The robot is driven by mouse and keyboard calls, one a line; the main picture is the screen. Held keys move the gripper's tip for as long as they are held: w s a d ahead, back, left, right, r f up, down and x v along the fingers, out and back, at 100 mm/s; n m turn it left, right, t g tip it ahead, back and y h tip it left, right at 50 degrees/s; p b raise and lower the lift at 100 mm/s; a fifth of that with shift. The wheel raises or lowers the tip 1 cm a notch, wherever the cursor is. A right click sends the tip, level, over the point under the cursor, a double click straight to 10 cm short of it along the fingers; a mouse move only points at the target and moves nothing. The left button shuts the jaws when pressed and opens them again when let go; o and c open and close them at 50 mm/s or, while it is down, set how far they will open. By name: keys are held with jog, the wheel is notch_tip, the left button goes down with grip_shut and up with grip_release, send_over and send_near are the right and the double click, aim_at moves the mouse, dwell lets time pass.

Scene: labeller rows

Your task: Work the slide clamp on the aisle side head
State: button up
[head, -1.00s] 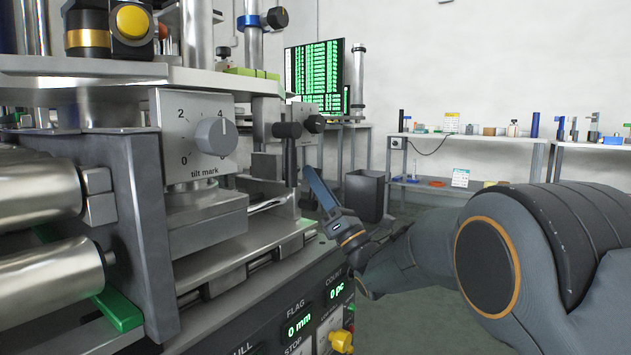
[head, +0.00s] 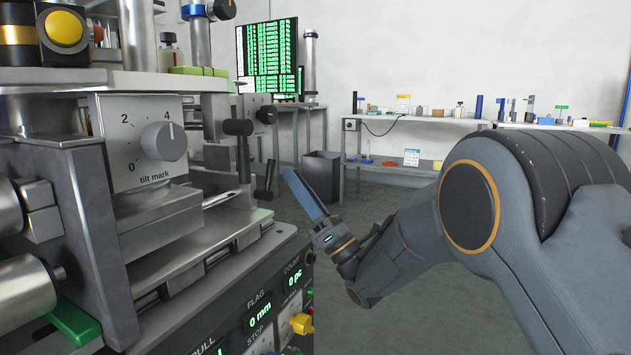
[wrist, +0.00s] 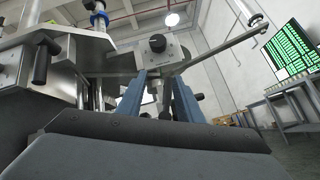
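A black lever clamp (head: 242,150) hangs on the machine head beside the tilt mark plate (head: 145,140). A second dark lever (head: 266,178) hangs just behind it, under a black knob (head: 266,115). I cannot tell which is the slide clamp. My gripper (head: 291,177) is right of both levers in the head view, pointing up and left, apparently apart from them. In the wrist view my two blue-grey fingers (wrist: 158,88) stand apart. A dark lever (wrist: 166,98) shows between them, below a black knob (wrist: 157,43); its distance is unclear.
The control panel (head: 262,318), with green readouts and a yellow knob (head: 302,323), lies below the head. A dark bin (head: 322,177) stands on the floor behind my gripper. Shelves (head: 420,126) with small items line the back wall. The floor between is open.

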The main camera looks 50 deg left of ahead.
jog(key=d, duration=0.2)
jog(key=w+d+p, duration=0.1)
jog(key=d, duration=0.2)
jog(key=shift+w+d, duration=0.1)
jog(key=shift+w, duration=0.1)
dwell(0.3)
